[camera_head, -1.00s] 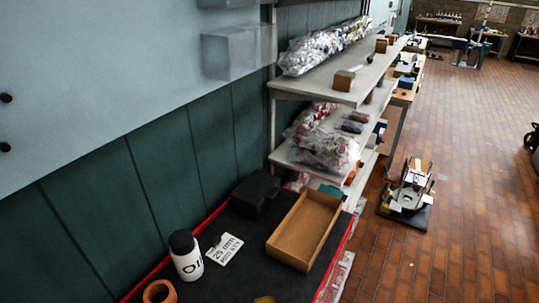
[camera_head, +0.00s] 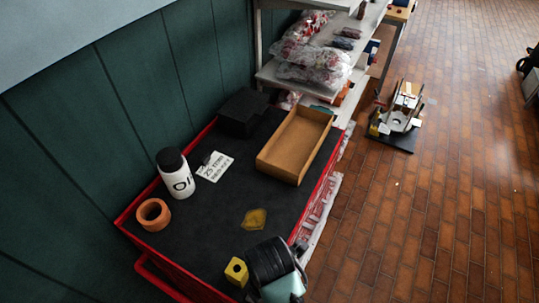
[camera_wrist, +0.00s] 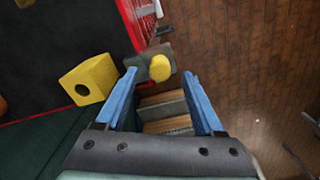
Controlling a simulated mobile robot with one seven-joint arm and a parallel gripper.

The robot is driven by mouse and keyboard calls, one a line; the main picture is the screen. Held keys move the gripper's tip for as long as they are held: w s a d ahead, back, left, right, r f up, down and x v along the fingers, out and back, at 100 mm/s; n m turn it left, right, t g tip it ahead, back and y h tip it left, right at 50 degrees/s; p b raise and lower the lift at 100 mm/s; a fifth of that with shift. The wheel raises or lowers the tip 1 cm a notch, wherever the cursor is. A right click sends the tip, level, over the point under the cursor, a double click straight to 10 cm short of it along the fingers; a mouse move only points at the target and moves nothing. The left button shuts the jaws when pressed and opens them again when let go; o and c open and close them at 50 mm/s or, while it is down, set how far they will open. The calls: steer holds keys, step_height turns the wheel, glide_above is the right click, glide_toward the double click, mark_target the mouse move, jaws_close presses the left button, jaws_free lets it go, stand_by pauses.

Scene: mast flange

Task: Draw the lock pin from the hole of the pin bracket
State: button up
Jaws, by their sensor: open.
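In the wrist view, a round yellow knob (camera_wrist: 160,68), seemingly the head of the lock pin, sits on a grey-green bracket (camera_wrist: 143,57), seemingly the pin bracket, beside the cart's red edge. The knob hides any shaft and hole beneath it. My gripper (camera_wrist: 159,76) is open, with its blue fingers on either side of the knob in the picture. I see no contact; the depth between fingertips and knob is unclear. In the head view neither knob nor bracket can be made out; my dark and teal arm part (camera_head: 272,268) covers the cart's near right corner.
A yellow block with a dark hole (camera_wrist: 89,79) stands on the black cart top, left of my fingers; it also shows in the head view (camera_head: 237,272). A cardboard tray (camera_head: 295,146), white bottle (camera_head: 176,176) and orange ring (camera_head: 153,215) stand farther back. Brick floor lies right.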

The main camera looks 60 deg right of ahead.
steer(key=shift+f, duration=1.7)
jaws_close()
